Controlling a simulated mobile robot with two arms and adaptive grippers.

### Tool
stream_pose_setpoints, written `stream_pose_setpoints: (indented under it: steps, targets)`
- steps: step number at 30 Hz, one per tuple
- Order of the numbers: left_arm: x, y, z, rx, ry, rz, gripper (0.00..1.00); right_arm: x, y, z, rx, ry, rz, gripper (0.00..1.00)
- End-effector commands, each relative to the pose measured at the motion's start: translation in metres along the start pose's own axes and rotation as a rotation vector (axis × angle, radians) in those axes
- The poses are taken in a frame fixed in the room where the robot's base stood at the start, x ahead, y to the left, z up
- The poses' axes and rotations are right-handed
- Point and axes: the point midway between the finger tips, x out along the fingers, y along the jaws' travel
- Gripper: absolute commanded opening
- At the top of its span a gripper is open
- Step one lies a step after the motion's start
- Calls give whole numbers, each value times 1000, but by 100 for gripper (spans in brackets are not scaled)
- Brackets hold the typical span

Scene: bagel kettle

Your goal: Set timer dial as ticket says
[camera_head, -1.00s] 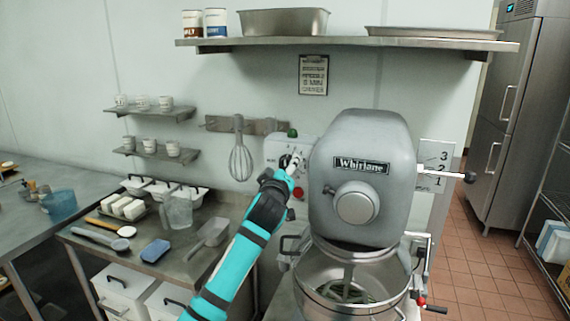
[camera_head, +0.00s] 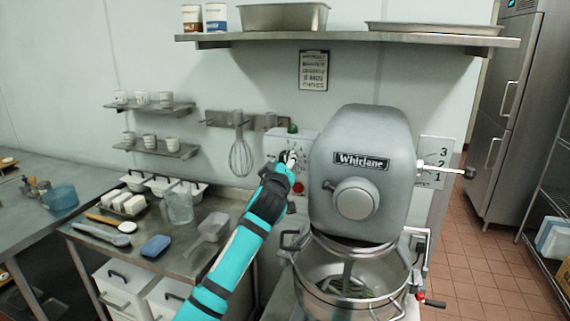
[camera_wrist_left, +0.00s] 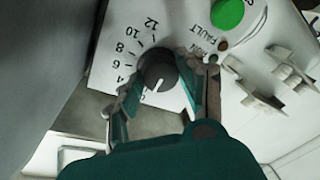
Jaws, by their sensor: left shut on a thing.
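The timer dial (camera_wrist_left: 158,72) is a dark round knob on a pale control panel (camera_wrist_left: 88,78) with printed numbers from 4 to 12 visible. Its white mark points down and slightly left in the left wrist view, below the 4. My left gripper (camera_wrist_left: 163,85) is shut on the dial, one finger on each side. In the head view my left gripper (camera_head: 289,158) covers the dial at the panel beside the mixer. The ticket (camera_head: 313,70) hangs on the wall below the shelf; its number is too small to read surely. My right gripper is out of view.
The large grey mixer (camera_head: 360,150) stands close to the right of my left arm. A whisk (camera_head: 240,156) hangs to the left. A steel shelf (camera_head: 350,41) runs above.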

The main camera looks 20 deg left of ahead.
Motion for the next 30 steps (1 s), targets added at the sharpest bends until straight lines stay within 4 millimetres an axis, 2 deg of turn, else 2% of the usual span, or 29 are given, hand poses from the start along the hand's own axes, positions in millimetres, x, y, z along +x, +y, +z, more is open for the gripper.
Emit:
stream_pose_setpoints:
  steps: [11,30]
  targets:
    - [0,-2,1,127,14,13,7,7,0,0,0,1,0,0]
    - [0,-2,1,708,81,78,7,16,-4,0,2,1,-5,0]
